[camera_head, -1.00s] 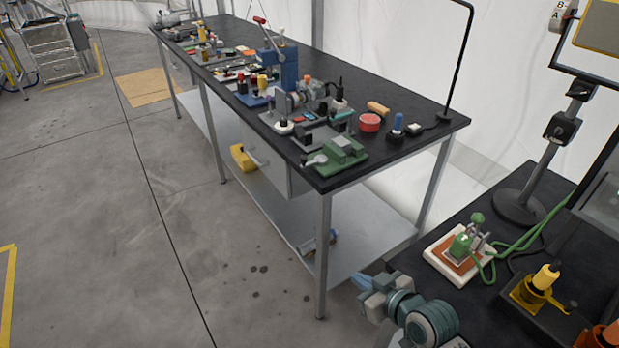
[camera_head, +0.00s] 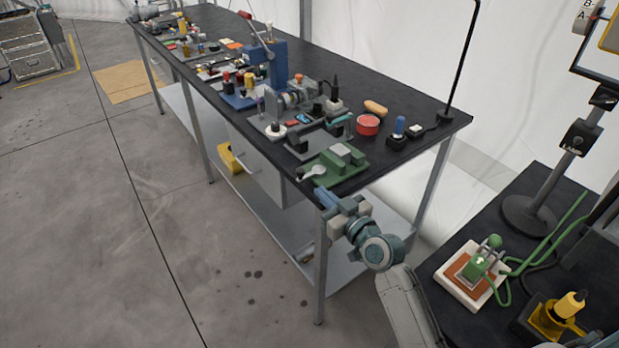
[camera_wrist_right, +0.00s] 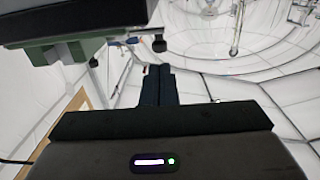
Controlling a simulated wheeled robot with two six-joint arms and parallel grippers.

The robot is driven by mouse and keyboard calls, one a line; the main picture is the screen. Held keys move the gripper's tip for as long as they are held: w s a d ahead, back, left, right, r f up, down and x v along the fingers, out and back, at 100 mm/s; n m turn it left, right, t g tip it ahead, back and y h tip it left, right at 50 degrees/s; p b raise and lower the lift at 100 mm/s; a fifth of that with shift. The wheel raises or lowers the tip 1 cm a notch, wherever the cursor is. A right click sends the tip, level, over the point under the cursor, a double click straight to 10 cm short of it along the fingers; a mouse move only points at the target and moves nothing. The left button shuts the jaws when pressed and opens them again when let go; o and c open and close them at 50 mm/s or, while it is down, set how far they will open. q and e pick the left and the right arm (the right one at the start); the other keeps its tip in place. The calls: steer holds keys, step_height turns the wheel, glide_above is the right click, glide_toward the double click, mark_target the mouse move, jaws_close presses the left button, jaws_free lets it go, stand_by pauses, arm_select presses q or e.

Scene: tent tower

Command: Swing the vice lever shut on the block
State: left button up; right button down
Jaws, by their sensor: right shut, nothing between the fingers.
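The green vice (camera_head: 333,167) sits at the near corner of the black workbench. A grey block (camera_head: 341,153) shows on top of it. Its pale lever (camera_head: 312,173) sticks out on the left side, near the bench edge. My right gripper (camera_head: 323,195) is shut and empty, just off the near bench edge, below and in front of the vice and apart from the lever. In the right wrist view its dark fingers (camera_wrist_right: 158,86) are together. A green part (camera_wrist_right: 65,50) at that view's top left appears to be the vice. My left gripper is not in view.
A second table at right carries a white board with a green device (camera_head: 470,275).

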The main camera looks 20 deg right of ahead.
mark_target(302, 173)
steer(key=p+x, duration=0.1)
steer(key=x, duration=0.3)
steer(key=shift+w+a+r, duration=0.15)
steer(key=shift+w, duration=0.15)
steer(key=shift+w+a, duration=0.1)
steer(key=shift+w, duration=0.25)
steer(key=shift+w+a, duration=0.1)
steer(key=shift+w, duration=0.25)
steer(key=shift+w+a+f+b, duration=0.25)
steer(key=shift+w+b, duration=0.15)
steer(key=shift+b, duration=0.1)
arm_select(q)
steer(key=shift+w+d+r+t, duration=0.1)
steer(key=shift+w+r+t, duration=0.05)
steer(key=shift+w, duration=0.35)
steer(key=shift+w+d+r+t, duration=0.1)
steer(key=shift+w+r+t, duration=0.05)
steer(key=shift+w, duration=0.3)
arm_select(e)
steer(key=shift+r, duration=0.4)
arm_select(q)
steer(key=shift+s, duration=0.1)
